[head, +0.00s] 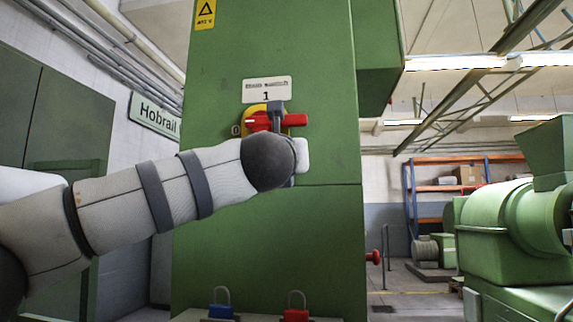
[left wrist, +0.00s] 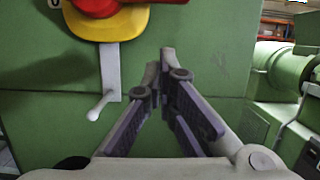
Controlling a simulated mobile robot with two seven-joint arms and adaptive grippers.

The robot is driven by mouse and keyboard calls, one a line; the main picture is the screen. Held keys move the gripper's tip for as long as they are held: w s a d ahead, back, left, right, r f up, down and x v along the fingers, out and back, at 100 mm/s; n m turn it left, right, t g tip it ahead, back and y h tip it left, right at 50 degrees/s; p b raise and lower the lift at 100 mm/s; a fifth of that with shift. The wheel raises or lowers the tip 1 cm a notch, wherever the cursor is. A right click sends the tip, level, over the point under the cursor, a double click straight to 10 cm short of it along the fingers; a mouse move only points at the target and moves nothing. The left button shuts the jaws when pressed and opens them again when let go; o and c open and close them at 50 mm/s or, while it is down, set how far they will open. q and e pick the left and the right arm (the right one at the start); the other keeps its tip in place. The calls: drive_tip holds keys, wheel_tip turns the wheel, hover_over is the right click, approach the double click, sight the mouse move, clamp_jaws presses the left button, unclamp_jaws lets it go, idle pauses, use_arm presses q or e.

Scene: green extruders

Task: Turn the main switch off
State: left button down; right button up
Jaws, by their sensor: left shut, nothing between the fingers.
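The main switch has a red handle (head: 258,121) on a yellow plate (head: 254,109), mounted on a tall green cabinet (head: 300,230). The handle lies level, its white-marked left end beside the 0; a 1 is printed above on a white label (head: 267,90). My left gripper (head: 276,106) crosses in front of the handle, mostly hidden by my wrist. In the left wrist view my left gripper (left wrist: 166,58) is shut and empty, its tips to the right of and below the red handle (left wrist: 97,8) and yellow plate (left wrist: 120,24). Contact cannot be told. My right gripper is not in view.
A white lever (left wrist: 100,106) hangs below the switch. Blue (head: 220,312) and red (head: 296,315) padlocks sit low in front of the cabinet. A green extruder (head: 520,225) stands right, shelves (head: 445,187) behind. Open floor shows between cabinet and extruder.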

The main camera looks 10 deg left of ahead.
use_arm(q)
drive_tip(key=b+v, duration=0.1)
drive_tip(key=v, duration=0.5)
drive_tip(key=shift+s+a+f+b, duration=0.3)
drive_tip(key=shift+a+f, duration=0.05)
drive_tip(key=shift+a, duration=0.1)
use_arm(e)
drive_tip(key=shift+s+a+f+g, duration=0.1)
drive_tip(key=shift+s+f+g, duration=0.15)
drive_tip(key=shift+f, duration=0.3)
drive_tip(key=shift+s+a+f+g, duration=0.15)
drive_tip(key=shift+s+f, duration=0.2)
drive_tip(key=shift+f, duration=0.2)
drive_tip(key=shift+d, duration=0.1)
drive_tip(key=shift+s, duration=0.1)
